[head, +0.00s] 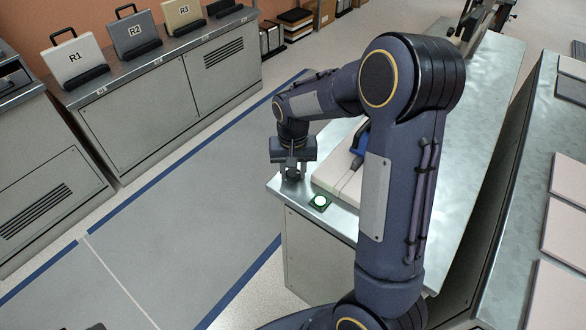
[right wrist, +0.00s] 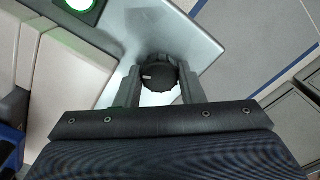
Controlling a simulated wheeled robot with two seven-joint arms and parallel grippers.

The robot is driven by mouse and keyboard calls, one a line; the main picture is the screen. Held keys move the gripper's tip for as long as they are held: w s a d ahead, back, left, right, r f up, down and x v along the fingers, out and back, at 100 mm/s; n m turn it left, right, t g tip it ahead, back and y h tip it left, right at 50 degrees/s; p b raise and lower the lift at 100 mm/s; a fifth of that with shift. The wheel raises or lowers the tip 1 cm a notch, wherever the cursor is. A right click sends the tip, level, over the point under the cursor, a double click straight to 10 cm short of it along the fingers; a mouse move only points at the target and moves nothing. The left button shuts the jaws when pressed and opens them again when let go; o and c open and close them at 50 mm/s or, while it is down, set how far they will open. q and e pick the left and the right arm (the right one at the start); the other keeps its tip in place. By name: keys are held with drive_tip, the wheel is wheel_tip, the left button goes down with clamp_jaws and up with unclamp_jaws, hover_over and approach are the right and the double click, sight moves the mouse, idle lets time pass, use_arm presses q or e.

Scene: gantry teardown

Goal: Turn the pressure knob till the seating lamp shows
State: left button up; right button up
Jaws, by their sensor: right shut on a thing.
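The black pressure knob (right wrist: 159,75) sits near the corner of the metal bench top, with a pale mark on its left side in the right wrist view. My right gripper (right wrist: 160,84) has its two fingers on either side of the knob and is shut on it. In the head view my right gripper (head: 292,172) points down at the bench corner and mostly hides the knob. The seating lamp (head: 320,201) is a round lamp on a dark green plate and looks lit whitish green; part of it shows in the right wrist view (right wrist: 82,4). My left gripper is out of view.
Pale blocks (head: 338,177) with a blue clamp-like part (head: 361,137) lie on the bench (head: 480,95) beside the knob. Cabinets (head: 150,100) with labelled cases stand at the left. Open grey floor (head: 180,235) lies between. Pale panels (head: 567,230) lie at the right.

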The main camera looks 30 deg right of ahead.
sight(293, 172)
drive_tip(key=shift+m, duration=1.5)
drive_tip(key=o, duration=1)
drive_tip(key=shift+r+p, duration=0.5)
drive_tip(key=shift+r, duration=3.4)
